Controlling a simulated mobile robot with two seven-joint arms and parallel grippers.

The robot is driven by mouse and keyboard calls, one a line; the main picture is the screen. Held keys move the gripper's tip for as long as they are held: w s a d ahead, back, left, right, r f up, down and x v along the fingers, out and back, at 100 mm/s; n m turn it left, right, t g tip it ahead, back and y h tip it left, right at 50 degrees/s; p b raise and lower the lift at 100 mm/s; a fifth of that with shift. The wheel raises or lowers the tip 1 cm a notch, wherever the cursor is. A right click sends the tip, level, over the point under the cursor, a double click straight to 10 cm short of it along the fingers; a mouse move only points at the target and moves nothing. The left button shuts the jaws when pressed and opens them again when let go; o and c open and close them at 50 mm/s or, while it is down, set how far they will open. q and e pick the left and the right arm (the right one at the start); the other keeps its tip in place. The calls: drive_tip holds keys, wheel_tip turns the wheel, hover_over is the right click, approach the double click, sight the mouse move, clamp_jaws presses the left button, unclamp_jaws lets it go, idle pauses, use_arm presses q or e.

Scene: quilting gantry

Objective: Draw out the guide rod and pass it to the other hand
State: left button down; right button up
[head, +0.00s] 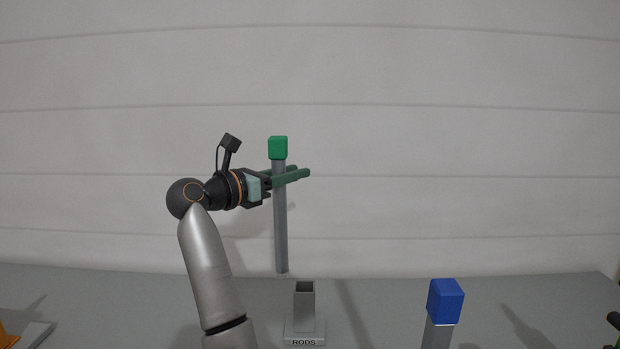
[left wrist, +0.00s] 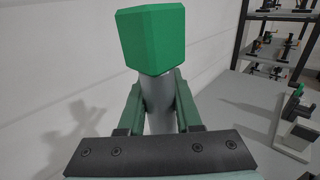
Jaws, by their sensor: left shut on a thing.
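The guide rod (head: 281,228) is a grey bar with a green cube-shaped cap (head: 278,147). My left gripper (head: 290,176) is shut on the rod just below the cap and holds it nearly upright in the air. The rod's lower end is clear of the grey square holder (head: 304,308) marked RODS and appears above it. In the left wrist view the green cap (left wrist: 152,38) stands above the two green fingers, with the grey rod (left wrist: 158,105) between them.
A grey post with a blue cube top (head: 445,301) stands at the right front. An orange object (head: 8,338) shows at the lower left edge. A dark shelf rack (left wrist: 280,45) stands in the left wrist view. The table between holder and blue post is clear.

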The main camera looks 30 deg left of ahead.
use_arm(q)
drive_tip(key=b+v, duration=0.1)
drive_tip(key=v, duration=1)
drive_tip(key=shift+s, duration=0.35)
